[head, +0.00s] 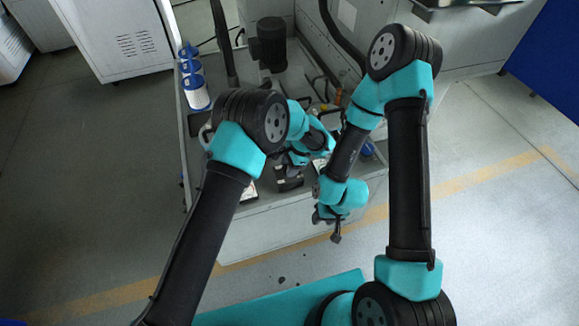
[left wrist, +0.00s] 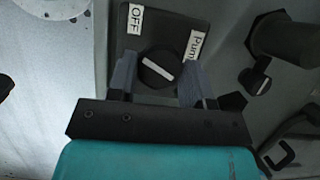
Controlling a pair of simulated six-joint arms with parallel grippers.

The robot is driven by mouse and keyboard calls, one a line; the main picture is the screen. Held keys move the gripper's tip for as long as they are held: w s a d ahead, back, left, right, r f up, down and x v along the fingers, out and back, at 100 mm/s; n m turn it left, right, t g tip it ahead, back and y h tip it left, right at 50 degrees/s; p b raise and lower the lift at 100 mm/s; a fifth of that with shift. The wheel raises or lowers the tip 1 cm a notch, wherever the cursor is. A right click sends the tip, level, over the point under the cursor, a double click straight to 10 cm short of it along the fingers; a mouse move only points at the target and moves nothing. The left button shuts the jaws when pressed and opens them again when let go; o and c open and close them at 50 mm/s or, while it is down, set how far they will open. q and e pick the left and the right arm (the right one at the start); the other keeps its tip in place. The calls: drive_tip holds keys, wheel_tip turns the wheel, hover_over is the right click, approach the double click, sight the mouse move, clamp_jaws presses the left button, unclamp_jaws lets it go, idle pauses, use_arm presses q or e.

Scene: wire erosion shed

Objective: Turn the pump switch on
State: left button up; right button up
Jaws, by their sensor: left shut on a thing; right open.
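The pump switch (left wrist: 158,70) is a round black knob with a white pointer bar, on a dark plate in the left wrist view. The bar slants from upper left to lower right. An OFF label (left wrist: 135,18) is above left of the knob and a Pump label (left wrist: 196,42) is at its right. My left gripper (left wrist: 156,58) has one finger on each side of the knob and is shut on it. In the head view my left gripper (head: 290,174) is low in the tray area, partly hidden by its arm. My right gripper (head: 335,229) is open and empty, in front of the tank.
A grey tank (head: 270,225) stands below the arms. A dark motor (head: 268,42) and blue-and-white cylinders (head: 195,82) stand at its back and left side. A dark fitting (left wrist: 285,38) sticks out right of the switch. Floor is clear to the right.

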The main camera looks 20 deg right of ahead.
use_arm(q)
drive_tip(key=n+g, duration=0.1)
drive_tip(key=n, duration=0.1)
drive_tip(key=n+g+h, duration=0.1)
drive_tip(key=n, duration=0.2)
drive_tip(key=shift+w, duration=0.15)
drive_tip(key=n, duration=0.3)
drive_tip(key=n+g+h, duration=0.1)
drive_tip(key=n, duration=0.2)
drive_tip(key=shift+w+a+g, duration=0.1)
drive_tip(key=shift+a+g, duration=0.05)
drive_tip(key=shift+g, duration=0.15)
drive_tip(key=o, duration=0.9)
drive_tip(key=v, duration=1.7)
drive_tip(key=shift+a+r, duration=0.25)
drive_tip(key=shift+r, duration=0.05)
